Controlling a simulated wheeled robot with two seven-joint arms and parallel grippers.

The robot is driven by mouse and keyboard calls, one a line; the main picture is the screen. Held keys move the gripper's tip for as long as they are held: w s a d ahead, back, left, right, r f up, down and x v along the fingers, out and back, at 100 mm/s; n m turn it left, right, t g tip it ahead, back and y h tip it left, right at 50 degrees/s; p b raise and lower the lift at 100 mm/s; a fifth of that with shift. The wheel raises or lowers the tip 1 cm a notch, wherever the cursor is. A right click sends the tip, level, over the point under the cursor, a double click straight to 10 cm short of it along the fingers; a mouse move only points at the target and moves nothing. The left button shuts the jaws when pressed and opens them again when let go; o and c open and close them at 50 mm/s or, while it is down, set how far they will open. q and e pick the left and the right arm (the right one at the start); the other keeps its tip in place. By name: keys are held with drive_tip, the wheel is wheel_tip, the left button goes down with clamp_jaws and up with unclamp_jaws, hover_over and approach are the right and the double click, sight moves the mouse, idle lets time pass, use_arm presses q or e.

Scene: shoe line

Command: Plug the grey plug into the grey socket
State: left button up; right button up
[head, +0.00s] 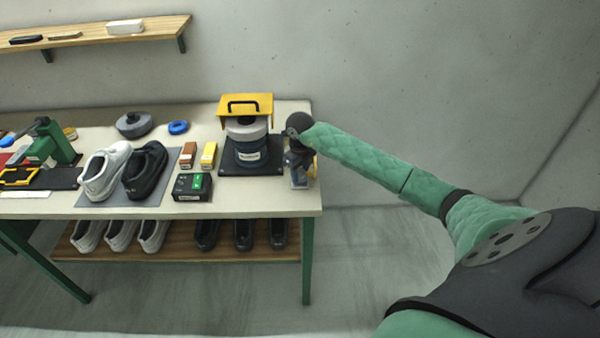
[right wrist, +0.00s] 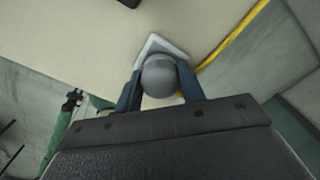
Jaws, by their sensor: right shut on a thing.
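My right gripper (head: 300,180) is at the right end of the table, beside the dark base of the yellow-topped machine. In the right wrist view its two fingers (right wrist: 160,92) are shut on a rounded grey plug (right wrist: 159,74). A pale grey square plate (right wrist: 154,43), which looks like the grey socket, lies at the table's edge just beyond the plug and partly behind it. I cannot tell whether plug and plate touch. In the head view the gripper hides most of this spot. My left gripper is not in view.
The machine with a yellow top (head: 245,108) stands just left of the gripper. A black box with a green button (head: 192,187), two small boxes, and a white and a black shoe (head: 145,170) are further left. A yellow strip (right wrist: 235,36) runs along the table edge.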

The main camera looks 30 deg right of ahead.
idle(0.3)
drive_tip(key=shift+b, duration=0.6)
idle(1.0)
drive_tip(key=shift+o, duration=0.2)
drive_tip(key=shift+f+b, duration=0.65)
drive_tip(key=shift+f, duration=0.05)
idle(0.5)
drive_tip(key=shift+c, duration=0.2)
drive_tip(key=o, duration=1.1)
